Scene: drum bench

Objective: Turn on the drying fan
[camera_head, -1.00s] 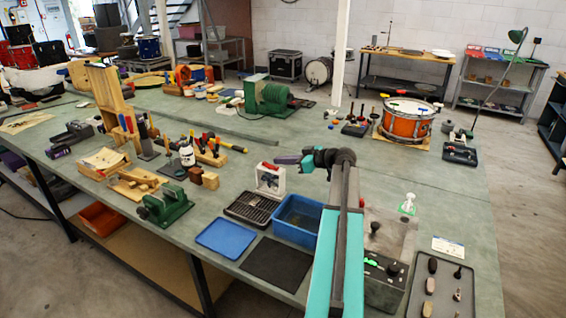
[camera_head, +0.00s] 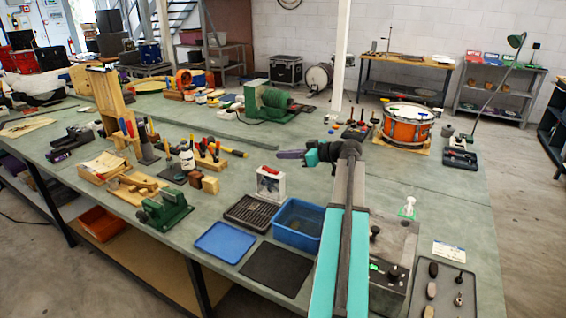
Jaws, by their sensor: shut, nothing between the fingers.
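The drying fan (camera_head: 270,184) looks to be the small white box-framed unit with a dark middle and a red piece on top. It stands upright on the bench behind the black drip rack. The state of the fan's switch is too small to read.
A blue basin (camera_head: 299,237) and a black drip rack (camera_head: 248,212) are in front of the fan. A rack of hand tools (camera_head: 210,160) is to its left. A green motor unit (camera_head: 268,100) stands behind. An orange drum (camera_head: 407,130) is at the back right.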

